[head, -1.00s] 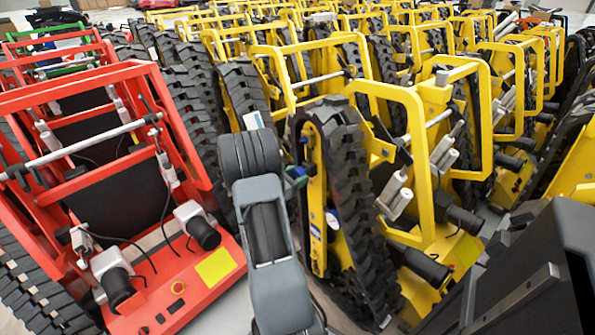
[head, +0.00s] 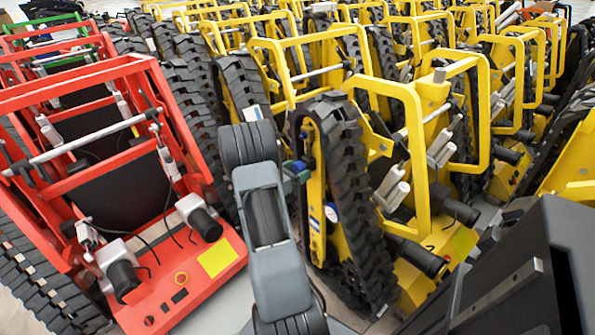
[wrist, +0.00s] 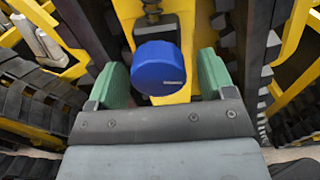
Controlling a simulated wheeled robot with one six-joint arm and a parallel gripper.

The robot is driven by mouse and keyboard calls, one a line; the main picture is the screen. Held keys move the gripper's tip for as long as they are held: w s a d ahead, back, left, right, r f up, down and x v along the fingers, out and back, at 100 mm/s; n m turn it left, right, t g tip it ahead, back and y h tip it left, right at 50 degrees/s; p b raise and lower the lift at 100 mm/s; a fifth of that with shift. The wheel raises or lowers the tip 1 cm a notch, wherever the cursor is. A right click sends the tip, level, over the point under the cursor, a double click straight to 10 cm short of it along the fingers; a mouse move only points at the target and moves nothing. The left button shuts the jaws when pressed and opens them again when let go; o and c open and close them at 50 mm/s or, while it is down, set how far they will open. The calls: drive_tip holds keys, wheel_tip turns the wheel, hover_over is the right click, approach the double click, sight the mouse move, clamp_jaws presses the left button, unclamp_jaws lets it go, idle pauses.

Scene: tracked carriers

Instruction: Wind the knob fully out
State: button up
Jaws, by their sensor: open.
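The knob (wrist: 158,68) is a blue, faceted cap with a light mark on its face. In the wrist view it sits on a metal stem in front of a yellow carrier frame (wrist: 188,22). My gripper (wrist: 158,80) is open, with one green finger on each side of the knob and a visible gap to each. In the head view my gripper (head: 296,169) is at the side of the nearest yellow tracked carrier (head: 316,190), mostly hidden behind my arm. A small blue part shows there; I cannot tell whether it is the knob.
A red tracked carrier (head: 190,285) stands close on the left of my arm. Rows of yellow carriers fill the back and right. Black rubber tracks (wrist: 258,50) flank my gripper closely on both sides. Little free floor shows.

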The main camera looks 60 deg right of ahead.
drive_tip(key=p+v, duration=0.1)
drive_tip(key=v, duration=1.2)
drive_tip(key=shift+w+a, duration=0.2)
drive_tip(key=shift+a, duration=0.15)
drive_tip(key=s+a+f+m+g+y, duration=0.2)
drive_tip(key=s+f+m+y, duration=0.1)
drive_tip(key=s+m+y, duration=0.1)
drive_tip(key=s+a+r+m+y+p, duration=0.3)
drive_tip(key=a+r+m+y+p, duration=0.35)
drive_tip(key=a, duration=0.35)
drive_tip(key=a+r+m+t+y+p, duration=0.1)
drive_tip(key=a+r+t+y+p, duration=0.1)
drive_tip(key=r, duration=0.7)
drive_tip(key=w+a+r+m+t+y+p, duration=0.1)
drive_tip(key=a+r+m+t+y+p, duration=0.1)
drive_tip(key=a+r+t+p, duration=0.3)
drive_tip(key=a+r+m+t+y+p, duration=0.2)
drive_tip(key=a+r+p, duration=0.4)
drive_tip(key=a+r, duration=0.4)
wheel_tip(320, 180, up, 5)
drive_tip(key=shift+w+a+f+t+y, duration=0.1)
drive_tip(key=shift+w+a+t+y, duration=0.3)
drive_tip(key=shift+t, duration=0.7)
drive_tip(key=shift+s+d, duration=0.1)
drive_tip(key=shift+d, duration=0.1)
